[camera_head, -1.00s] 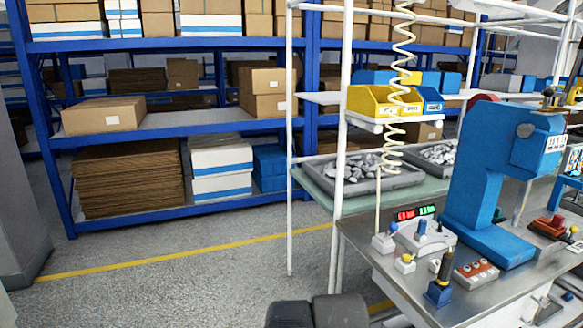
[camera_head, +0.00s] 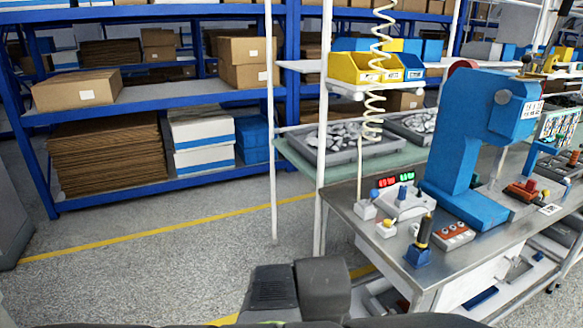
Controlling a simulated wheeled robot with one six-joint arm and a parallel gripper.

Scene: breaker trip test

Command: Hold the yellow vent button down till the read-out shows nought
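A small yellow button (camera_head: 386,223) sits on a low white box near the left end of the metal workbench (camera_head: 462,237). Just behind it stands a white device (camera_head: 405,203) with a blue knob. My gripper is not in view. Dark grey parts of my arm show at the bottom middle, in front of the bench and apart from the button.
A box with red buttons (camera_head: 443,236) and a large blue press (camera_head: 470,150) stand further right. A white post (camera_head: 322,130) rises at the bench's left. Floor is clear left of it.

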